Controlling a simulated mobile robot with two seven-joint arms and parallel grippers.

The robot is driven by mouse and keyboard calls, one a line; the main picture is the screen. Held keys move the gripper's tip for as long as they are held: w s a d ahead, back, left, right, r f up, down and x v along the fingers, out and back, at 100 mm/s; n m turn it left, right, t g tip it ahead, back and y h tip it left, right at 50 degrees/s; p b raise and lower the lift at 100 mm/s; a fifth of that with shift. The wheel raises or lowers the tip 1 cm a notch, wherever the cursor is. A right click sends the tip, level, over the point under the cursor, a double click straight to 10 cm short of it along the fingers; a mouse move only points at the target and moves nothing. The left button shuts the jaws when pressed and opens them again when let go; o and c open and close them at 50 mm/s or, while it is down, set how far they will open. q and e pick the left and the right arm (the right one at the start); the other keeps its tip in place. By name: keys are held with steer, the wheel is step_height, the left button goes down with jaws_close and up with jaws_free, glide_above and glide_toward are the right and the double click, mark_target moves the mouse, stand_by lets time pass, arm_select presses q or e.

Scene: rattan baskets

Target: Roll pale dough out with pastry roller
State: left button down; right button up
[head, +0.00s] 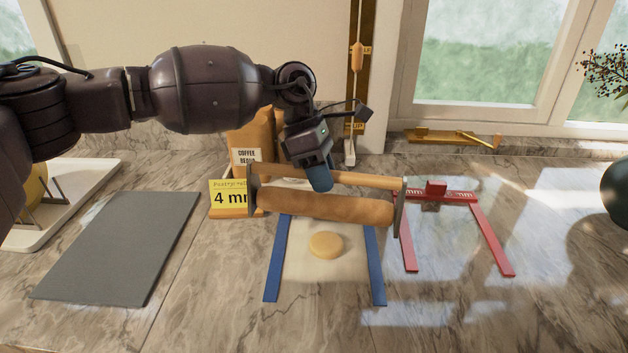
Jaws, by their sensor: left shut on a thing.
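The pastry roller (330,207) has a thick tan wooden cylinder between two dark end plates, with a thinner wooden handle bar (368,179) above it. My left gripper (319,184) comes down from above and is shut on the handle bar near its middle; the fingertips are partly hidden. The pale dough (326,245) is a small round, thick disc. It lies on a light sheet between two blue rails (276,262), in front of the roller and apart from it in the picture. The roller spans the far ends of the blue rails; I cannot tell whether it touches them. My right gripper is not in view.
A yellow "4 mm" sign (230,198) stands left of the roller, before a coffee bag (246,137). A red frame (487,235) lies to the right. A grey mat (120,245) and white tray (88,179) are at left. The front counter is clear.

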mark_target(326, 196)
arm_select(q)
steer(key=shift+d+r+n, duration=0.2)
steer(key=shift+n, duration=0.2)
steer(key=shift+s+d+n+t, duration=0.2)
steer(key=shift+n+t, duration=0.1)
steer(key=shift+n, duration=0.1)
steer(key=shift+w+a+f+h, duration=0.1)
steer(key=shift+w+h, duration=0.05)
steer(key=shift+h, duration=0.15)
steer(key=shift+f, duration=0.4)
steer(key=shift+f+b, duration=0.7)
steer(key=shift+f, duration=0.65)
step_height(326, 196, down, 2)
steer(key=shift+b, duration=0.35)
steer(key=shift+f, duration=0.35)
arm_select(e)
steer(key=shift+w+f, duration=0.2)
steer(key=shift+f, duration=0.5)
